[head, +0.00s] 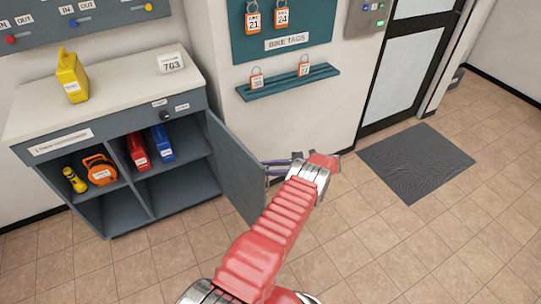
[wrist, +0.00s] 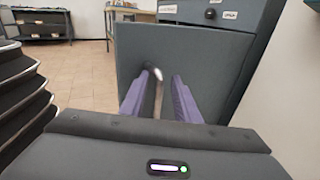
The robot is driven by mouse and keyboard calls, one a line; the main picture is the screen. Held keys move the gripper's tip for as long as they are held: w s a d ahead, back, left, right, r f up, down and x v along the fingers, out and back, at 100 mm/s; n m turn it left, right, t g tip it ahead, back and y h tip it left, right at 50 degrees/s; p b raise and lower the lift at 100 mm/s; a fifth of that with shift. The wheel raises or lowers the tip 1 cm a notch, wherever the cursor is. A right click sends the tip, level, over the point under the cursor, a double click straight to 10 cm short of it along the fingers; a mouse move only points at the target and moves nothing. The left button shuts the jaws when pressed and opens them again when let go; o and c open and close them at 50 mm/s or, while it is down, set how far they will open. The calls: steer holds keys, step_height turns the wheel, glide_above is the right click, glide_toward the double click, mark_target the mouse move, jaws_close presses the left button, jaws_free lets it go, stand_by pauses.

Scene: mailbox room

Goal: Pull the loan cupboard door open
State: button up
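The loan cupboard (head: 122,218) is grey with a pale top and stands at the left in the head view. Its door (head: 238,170) is swung wide open on the right side, showing the shelves inside. In the wrist view the door's face (wrist: 132,62) fills the middle. A shiny curved handle (wrist: 158,76) on it sits between my purple fingers, nearer the left one. My gripper (wrist: 163,78) is open, its fingers apart on both sides of the handle. In the head view my gripper (head: 266,167) is beside the door's outer face, partly behind my red arm.
Inside are a yellow torch (head: 74,180), an orange item (head: 100,169), a red case (head: 138,151) and a blue case (head: 162,140). A yellow object (head: 72,80) stands on top. A teal tag shelf (head: 288,82) is on the wall. The floor is clear near the dark mat (head: 416,162).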

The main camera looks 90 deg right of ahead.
step_height(320, 180, up, 8)
steer(key=shift+s+d+r+n+t, duration=0.15)
steer(key=shift+s+d+n+t, duration=0.15)
steer(key=shift+s+t, duration=0.15)
step_height(320, 180, down, 7)
steer(key=m+g, duration=0.1)
steer(key=g, duration=0.1)
steer(key=shift+w, duration=0.1)
